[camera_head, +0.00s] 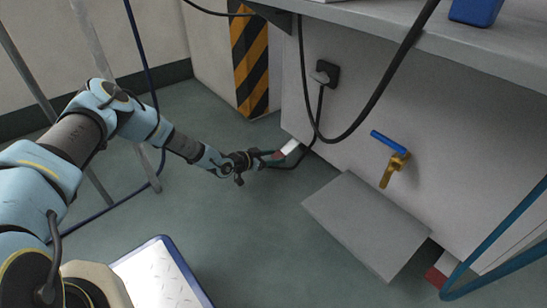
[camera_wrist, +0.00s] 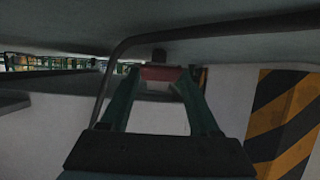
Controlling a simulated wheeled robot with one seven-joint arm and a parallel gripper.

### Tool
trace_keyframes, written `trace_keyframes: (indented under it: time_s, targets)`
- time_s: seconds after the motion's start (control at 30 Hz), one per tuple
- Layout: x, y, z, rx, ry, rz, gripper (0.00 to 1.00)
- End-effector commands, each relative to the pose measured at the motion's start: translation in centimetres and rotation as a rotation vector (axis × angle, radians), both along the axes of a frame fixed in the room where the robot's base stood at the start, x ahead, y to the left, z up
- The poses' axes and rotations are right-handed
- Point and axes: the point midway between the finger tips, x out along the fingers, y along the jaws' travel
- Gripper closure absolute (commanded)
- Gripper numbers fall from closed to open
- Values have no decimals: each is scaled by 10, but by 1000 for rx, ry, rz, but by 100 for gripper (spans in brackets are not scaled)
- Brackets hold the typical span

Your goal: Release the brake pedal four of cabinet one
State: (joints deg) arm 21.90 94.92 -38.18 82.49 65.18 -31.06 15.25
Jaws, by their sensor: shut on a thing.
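A small red and white brake pedal (camera_head: 290,147) sticks out low from the left side of the grey cabinet (camera_head: 340,130). My gripper (camera_head: 274,156) is at its red end, close to the floor. In the wrist view, the two green fingers of my gripper (camera_wrist: 161,82) converge on the red end of the pedal (camera_wrist: 160,73), one on each side, and are shut on it. A second red and white pedal (camera_head: 437,276) shows low at the right of the cabinet. No number label is readable on either pedal.
A grey plate (camera_head: 367,223) sits low in front of the cabinet. A blue-handled brass valve (camera_head: 392,158) juts from its face. Black cables hang near a socket (camera_head: 325,73). A black and yellow striped panel (camera_head: 250,60) stands behind.

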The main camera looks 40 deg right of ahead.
Motion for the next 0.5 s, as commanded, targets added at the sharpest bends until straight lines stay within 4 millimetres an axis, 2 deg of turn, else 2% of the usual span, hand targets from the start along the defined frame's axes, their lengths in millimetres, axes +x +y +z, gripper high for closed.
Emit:
trace_keyframes:
  time_s: [0.1,0.5]
  targets:
    - [0,0,0,0,0,0,100]
    - [0,0,1,4,-1,-1,100]
